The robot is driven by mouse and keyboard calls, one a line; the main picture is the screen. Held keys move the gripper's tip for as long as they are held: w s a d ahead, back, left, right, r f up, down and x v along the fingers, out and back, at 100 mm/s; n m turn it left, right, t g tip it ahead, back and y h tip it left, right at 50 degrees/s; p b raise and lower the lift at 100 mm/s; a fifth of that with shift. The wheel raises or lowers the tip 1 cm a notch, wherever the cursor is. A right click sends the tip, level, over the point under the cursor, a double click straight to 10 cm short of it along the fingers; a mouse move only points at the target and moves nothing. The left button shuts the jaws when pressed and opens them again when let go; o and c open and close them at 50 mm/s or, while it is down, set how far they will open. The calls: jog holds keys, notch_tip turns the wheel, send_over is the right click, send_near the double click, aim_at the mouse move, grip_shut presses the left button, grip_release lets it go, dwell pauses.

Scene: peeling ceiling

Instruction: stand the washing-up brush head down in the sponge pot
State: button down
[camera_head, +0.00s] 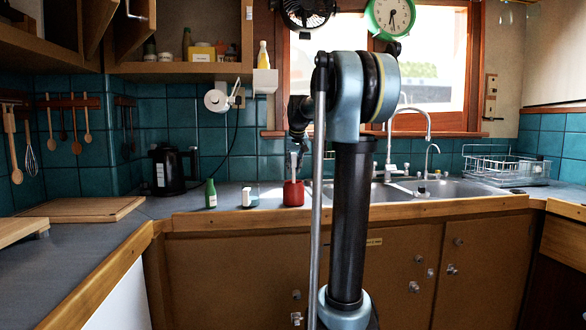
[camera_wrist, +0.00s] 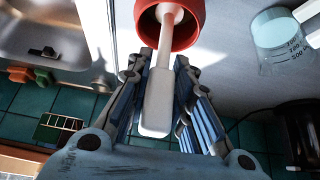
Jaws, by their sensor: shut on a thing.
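The sponge pot (camera_head: 293,195) is a red round pot on the worktop, left of the sink; in the wrist view its red wall (camera_wrist: 196,32) shows at the top. The washing-up brush (camera_wrist: 158,105) has a pale grey-white handle that lies between my fingers, with its far end reaching into the pot's mouth. The brush head is not visible. My gripper (camera_wrist: 163,62) is shut on the handle, with its fingertips close to the pot's rim. In the head view my gripper (camera_head: 297,145) is above the pot and partly hidden by my arm.
A green bottle (camera_head: 211,194) and a small white-and-dark container (camera_head: 250,197) stand left of the pot. A black kettle (camera_head: 172,170) is further left. The steel sink (camera_head: 450,188) and a wire dish rack (camera_head: 505,168) are to the right. A marked clear beaker (camera_wrist: 280,35) shows in the wrist view.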

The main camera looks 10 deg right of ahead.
jog(key=shift+f, duration=0.55)
jog(key=c, duration=1.4)
grip_release()
jog(key=shift+c, duration=0.2)
jog(key=shift+r, duration=0.3)
jog(key=v, duration=1.2)
jog(key=shift+r, duration=0.3)
jog(key=s+f+g, duration=0.3)
jog(key=s+f, duration=3.6)
jog(key=f, duration=0.4)
jog(key=shift+s+g, duration=0.3)
jog(key=shift+g, duration=0.1)
